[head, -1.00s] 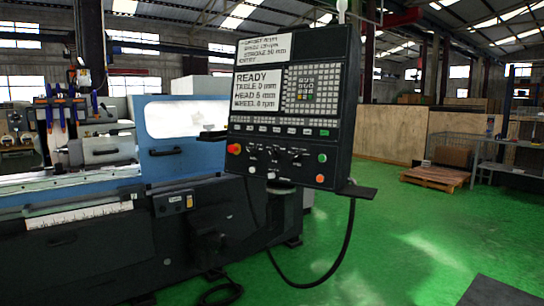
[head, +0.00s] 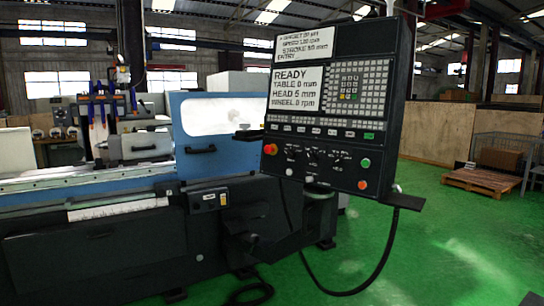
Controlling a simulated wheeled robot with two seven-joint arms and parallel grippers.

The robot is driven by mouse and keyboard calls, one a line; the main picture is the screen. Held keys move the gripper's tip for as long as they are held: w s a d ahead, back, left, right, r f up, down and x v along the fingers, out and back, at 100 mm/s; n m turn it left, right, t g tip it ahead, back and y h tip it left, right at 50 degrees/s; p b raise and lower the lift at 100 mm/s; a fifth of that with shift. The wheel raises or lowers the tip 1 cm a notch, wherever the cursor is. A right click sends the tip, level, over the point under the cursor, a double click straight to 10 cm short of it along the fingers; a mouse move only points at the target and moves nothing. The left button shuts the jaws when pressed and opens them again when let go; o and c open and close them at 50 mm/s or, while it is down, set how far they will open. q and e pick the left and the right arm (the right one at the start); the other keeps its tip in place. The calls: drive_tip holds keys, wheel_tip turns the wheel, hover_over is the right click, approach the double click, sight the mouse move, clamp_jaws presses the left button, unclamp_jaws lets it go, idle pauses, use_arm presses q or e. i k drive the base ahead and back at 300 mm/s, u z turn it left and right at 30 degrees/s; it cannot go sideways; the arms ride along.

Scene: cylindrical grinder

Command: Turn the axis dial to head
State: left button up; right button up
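The black control panel (head: 350,110) of the grinder hangs at the centre right in the head view. Its screen (head: 296,88) reads READY, TABLE 0 mm, HEAD 5 mm, WHEEL 0 rpm. Several small dials (head: 314,154) sit in the lower row of the panel; their labels are too small to read, so I cannot tell which is the axis dial or where it points. A red knob (head: 270,149) is at the row's left end, with a green button (head: 366,163) and an orange button (head: 362,185) at the right. Neither gripper is in view.
The grinder's blue guard (head: 205,165) and dark base (head: 100,250) fill the left. A small shelf (head: 400,201) juts from the panel's lower right, with a cable hanging below. Green floor (head: 440,240) is open at the right; a pallet (head: 485,180) lies farther back.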

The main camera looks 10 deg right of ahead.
sight(313, 158)
drive_tip(key=u, duration=0.7)
drive_tip(key=i, duration=1.55)
drive_tip(key=z, duration=0.55)
drive_tip(key=i, duration=0.95)
drive_tip(key=z, duration=0.85)
